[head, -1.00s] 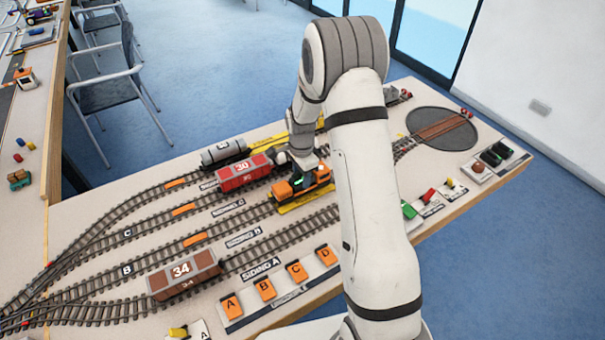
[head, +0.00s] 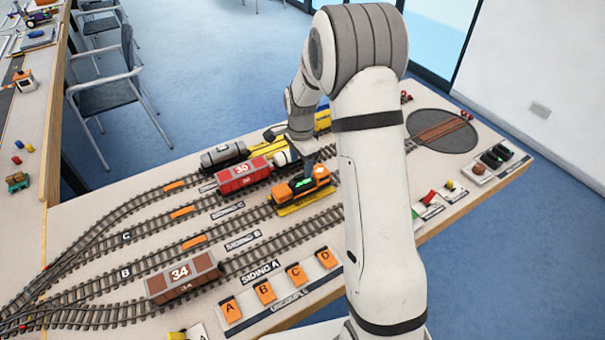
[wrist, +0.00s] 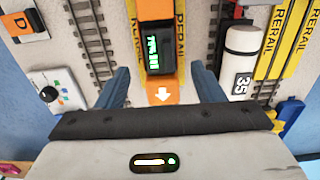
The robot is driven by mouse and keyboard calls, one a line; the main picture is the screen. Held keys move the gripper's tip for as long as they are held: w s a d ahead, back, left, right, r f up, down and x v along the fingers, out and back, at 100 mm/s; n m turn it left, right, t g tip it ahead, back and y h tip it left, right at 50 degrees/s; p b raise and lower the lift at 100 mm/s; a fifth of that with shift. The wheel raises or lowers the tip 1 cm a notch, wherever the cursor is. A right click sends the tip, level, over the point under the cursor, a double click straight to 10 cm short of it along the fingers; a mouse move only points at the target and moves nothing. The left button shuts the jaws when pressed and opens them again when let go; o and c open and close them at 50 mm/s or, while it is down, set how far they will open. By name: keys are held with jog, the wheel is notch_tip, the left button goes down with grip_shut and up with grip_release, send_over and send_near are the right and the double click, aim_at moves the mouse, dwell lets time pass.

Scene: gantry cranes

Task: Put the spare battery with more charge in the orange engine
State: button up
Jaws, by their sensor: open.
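The orange engine (head: 322,178) stands on a yellow rerail strip on the track in the head view. In the wrist view its orange body (wrist: 157,10) shows above and below a black battery (wrist: 155,62) with a green readout, which sits in it; the digits are too small to read surely. My gripper (wrist: 160,84) is open and empty, its fingers apart on either side just below the battery in that picture. In the head view, my gripper (head: 308,166) is just above the engine. Black blocks, perhaps batteries (head: 490,160), lie in a tray at the right; their charge is unreadable.
A red wagon 30 (head: 235,178) and a grey tank car (head: 222,154) stand left of the engine. A brown wagon 34 (head: 184,276) stands nearer. In the wrist view, a white tank car 35 (wrist: 240,62) and yellow rerail strips (wrist: 290,35) lie to the right.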

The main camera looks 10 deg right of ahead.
jog(key=s+r+n+t, duration=0.1)
jog(key=s+r+n, duration=0.5)
jog(key=s+r, duration=0.8)
jog(key=s+r+n+t, duration=0.1)
jog(key=s+r+n, duration=0.2)
jog(key=s+n, duration=0.5)
jog(key=s, duration=0.6)
jog(key=shift+s+d+r+t, duration=0.3)
jog(key=shift+r+t, duration=0.1)
jog(key=shift+c, duration=0.5)
